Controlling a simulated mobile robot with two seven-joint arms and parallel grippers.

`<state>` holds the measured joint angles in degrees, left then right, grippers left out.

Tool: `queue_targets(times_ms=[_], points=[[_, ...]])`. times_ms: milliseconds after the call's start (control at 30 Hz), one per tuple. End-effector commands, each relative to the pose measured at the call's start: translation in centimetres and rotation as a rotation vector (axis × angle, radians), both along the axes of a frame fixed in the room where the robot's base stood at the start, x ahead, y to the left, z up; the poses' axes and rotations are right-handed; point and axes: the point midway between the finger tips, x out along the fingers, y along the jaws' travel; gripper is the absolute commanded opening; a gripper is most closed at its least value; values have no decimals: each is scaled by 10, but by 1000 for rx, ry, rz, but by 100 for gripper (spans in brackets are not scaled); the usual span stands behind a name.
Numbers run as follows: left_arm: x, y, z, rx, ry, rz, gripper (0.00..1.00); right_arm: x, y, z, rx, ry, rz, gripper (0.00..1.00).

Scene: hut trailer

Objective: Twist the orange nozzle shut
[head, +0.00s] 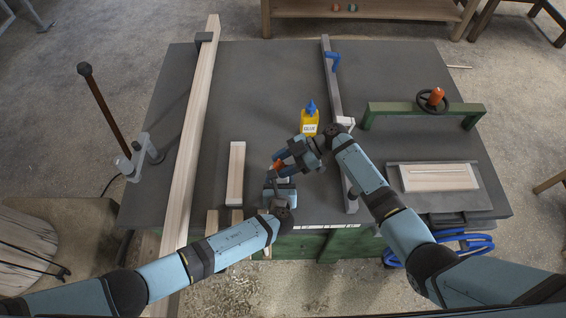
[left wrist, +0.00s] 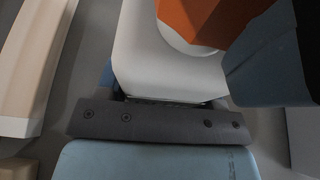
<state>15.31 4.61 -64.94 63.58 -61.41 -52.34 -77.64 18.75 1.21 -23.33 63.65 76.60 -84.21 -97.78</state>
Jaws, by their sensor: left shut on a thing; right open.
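A white bottle (left wrist: 160,60) is held in my left gripper (head: 279,187) above the near part of the workbench. Its orange nozzle (left wrist: 205,18) points up; in the head view only a bit of the nozzle (head: 279,165) shows. My left gripper is shut on the bottle, and the arms hide most of it in the head view. My right gripper (head: 282,161) is open, its fingers at the orange nozzle. One blue-grey finger of it shows beside the nozzle in the left wrist view (left wrist: 272,60). Whether it touches the nozzle I cannot tell.
A yellow glue bottle (head: 309,124) with a blue tip stands just behind my right gripper. A short wood block (head: 236,172) and a long board (head: 196,125) lie to the left. A metal bar clamp (head: 332,88) and green frame (head: 400,108) are to the right.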

Motion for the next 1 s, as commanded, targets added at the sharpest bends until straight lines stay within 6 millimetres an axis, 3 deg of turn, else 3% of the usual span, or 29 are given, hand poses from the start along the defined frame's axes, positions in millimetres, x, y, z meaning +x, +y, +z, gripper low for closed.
queue_targets(times_ms=[67,100,233,367,567,833,867,900,1000], points=[[0,0,1,-1,-1,0,22,0,0,0,0,0,0,45],[0,0,1,-1,-1,0,22,0,0,0,0,0,0,40],[0,0,1,0,-1,0,22,0,0,0,0,0,0,11],[0,0,1,0,-1,0,22,-1,0,0,0,0,-12,10],[0,0,1,0,-1,-1,22,-2,-1,0,-1,0,-123,10],[0,0,1,0,-1,0,22,-1,-1,0,-1,0,-133,10],[0,0,1,0,-1,0,22,-1,-1,0,-1,0,-133,38],[0,0,1,0,-1,0,22,-1,-1,0,-1,0,-133,45],[0,0,1,0,-1,0,22,-1,-1,0,-1,0,-133,45]])
